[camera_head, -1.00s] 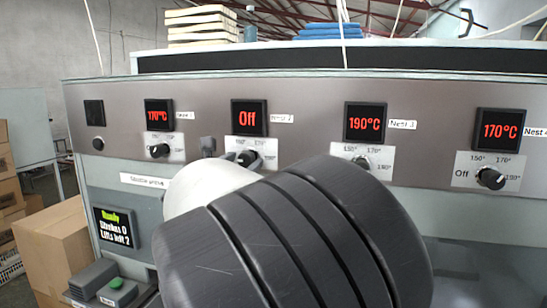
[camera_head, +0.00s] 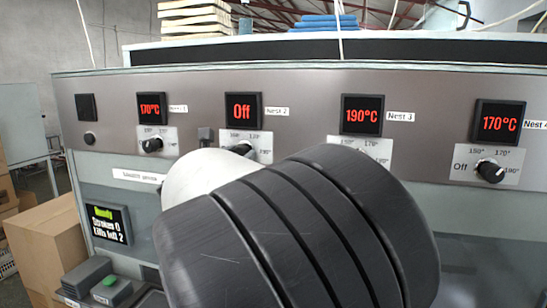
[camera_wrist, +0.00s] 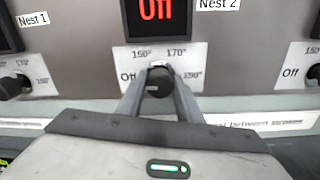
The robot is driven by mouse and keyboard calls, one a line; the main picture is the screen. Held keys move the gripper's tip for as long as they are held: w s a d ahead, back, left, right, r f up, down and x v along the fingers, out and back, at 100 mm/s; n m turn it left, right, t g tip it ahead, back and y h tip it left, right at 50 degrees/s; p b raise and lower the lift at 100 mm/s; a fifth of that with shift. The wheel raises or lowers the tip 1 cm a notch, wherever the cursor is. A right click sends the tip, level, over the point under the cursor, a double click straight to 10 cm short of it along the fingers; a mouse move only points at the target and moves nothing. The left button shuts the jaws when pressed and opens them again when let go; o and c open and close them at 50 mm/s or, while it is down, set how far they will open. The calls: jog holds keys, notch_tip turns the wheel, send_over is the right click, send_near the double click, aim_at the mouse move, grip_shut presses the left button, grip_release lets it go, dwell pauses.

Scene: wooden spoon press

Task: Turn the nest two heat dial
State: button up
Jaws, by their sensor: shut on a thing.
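The nest two heat dial is a black knob (camera_wrist: 159,82) on a white scale plate marked Off, 150°, 170° and 190°, in the middle of the wrist view. My gripper (camera_wrist: 159,80) is shut on this dial, one grey finger on each side. The nest two display (camera_wrist: 157,14) above it reads Off in red. In the head view that display (camera_head: 243,113) also reads Off, and the dial (camera_head: 243,149) below it shows only in part. My arm hides most of the gripper there.
The nest one display (camera_head: 152,108) reads 170°C, nest three (camera_head: 362,115) 190°C and nest four (camera_head: 499,122) 170°C. The neighbouring nest one dial (camera_wrist: 12,85) is left of my gripper. Cardboard boxes (camera_head: 48,245) stand at the left.

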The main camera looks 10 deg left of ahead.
jog(key=m+b, duration=0.1)
jog(key=b, duration=0.2)
jog(key=shift+f+m, duration=0.35)
jog(key=shift+m, duration=0.05)
jog(key=m+b, duration=0.4)
jog(key=b, duration=0.3)
jog(key=shift+r, duration=0.1)
jog(key=m+b, duration=0.4)
jog(key=b, duration=0.1)
jog(key=shift+r+m, duration=0.25)
jog(key=shift+m, duration=0.15)
jog(key=shift+r+m+b, duration=0.1)
jog(key=shift+m+b, duration=0.3)
jog(key=shift+r+t, duration=0.15)
jog(key=shift+t, duration=0.15)
jog(key=o, duration=1)
jog(key=shift+w, duration=0.1)
jog(key=shift+f, duration=0.2)
